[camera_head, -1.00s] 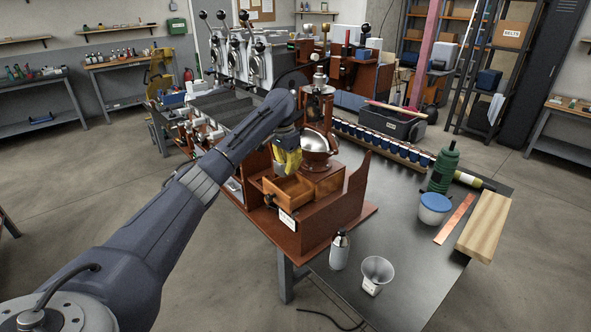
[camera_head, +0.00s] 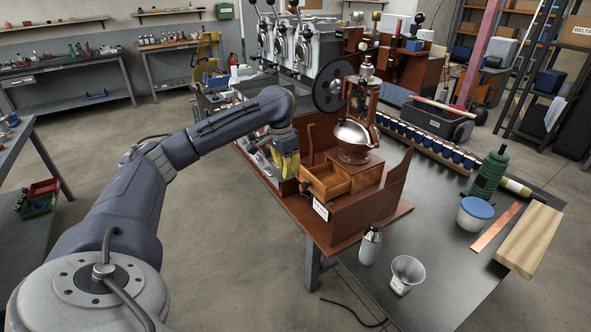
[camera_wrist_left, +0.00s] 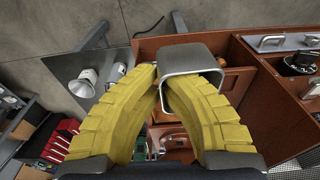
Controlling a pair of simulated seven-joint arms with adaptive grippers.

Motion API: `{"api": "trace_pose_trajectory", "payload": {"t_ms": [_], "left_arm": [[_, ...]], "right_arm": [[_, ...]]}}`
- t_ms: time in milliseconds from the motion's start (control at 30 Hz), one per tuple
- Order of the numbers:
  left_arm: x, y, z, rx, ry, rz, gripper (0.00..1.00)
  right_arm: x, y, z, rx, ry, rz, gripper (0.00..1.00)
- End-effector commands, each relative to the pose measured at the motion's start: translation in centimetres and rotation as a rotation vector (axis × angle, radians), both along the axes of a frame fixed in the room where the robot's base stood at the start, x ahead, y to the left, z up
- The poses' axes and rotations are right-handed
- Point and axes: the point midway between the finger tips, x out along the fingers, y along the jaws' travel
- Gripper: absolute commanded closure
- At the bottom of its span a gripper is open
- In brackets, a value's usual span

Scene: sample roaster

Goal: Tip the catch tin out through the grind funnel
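My left gripper (camera_head: 287,172) hangs just left of the open wooden drawer (camera_head: 325,183) of the grinder. In the left wrist view my yellow fingers (camera_wrist_left: 163,88) come together on a grey metal tin (camera_wrist_left: 192,55), apparently the catch tin, with its wall between the tips. I cannot make out the tin in the head view, nor its contents. The pale funnel (camera_head: 408,272) stands wide end up on the dark bench at the front; it also shows in the left wrist view (camera_wrist_left: 88,78). My right gripper is not in view.
The grinder (camera_head: 356,137) with its domed top stands behind the drawer, between wooden side walls. A metal bottle (camera_head: 370,246) is beside the funnel. A blue-lidded tub (camera_head: 475,213), a green bottle (camera_head: 490,175) and a wood block (camera_head: 530,238) stand to the right.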

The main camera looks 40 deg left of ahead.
Motion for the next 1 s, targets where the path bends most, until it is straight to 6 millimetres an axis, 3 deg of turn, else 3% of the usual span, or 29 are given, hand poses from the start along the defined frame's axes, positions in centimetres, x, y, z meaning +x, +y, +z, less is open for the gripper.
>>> {"api": "trace_pose_trajectory", "payload": {"t_ms": [133, 267, 700, 1000], "left_arm": [[0.2, -0.8, -0.2, -0.001, -0.001, 0.011, 1.0], [2.0, -3.1, -0.6, 0.0, -0.002, 0.046, 1.0], [10.9, -16.6, -2.3, 0.017, -0.004, 0.249, 1.0], [14.7, -26.3, -5.7, 0.029, 0.0, 0.362, 1.0]], "right_arm": [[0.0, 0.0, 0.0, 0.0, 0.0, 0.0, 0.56], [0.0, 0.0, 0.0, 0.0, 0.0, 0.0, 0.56], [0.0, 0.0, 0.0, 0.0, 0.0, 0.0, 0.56], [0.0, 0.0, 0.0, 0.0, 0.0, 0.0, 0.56]]}}
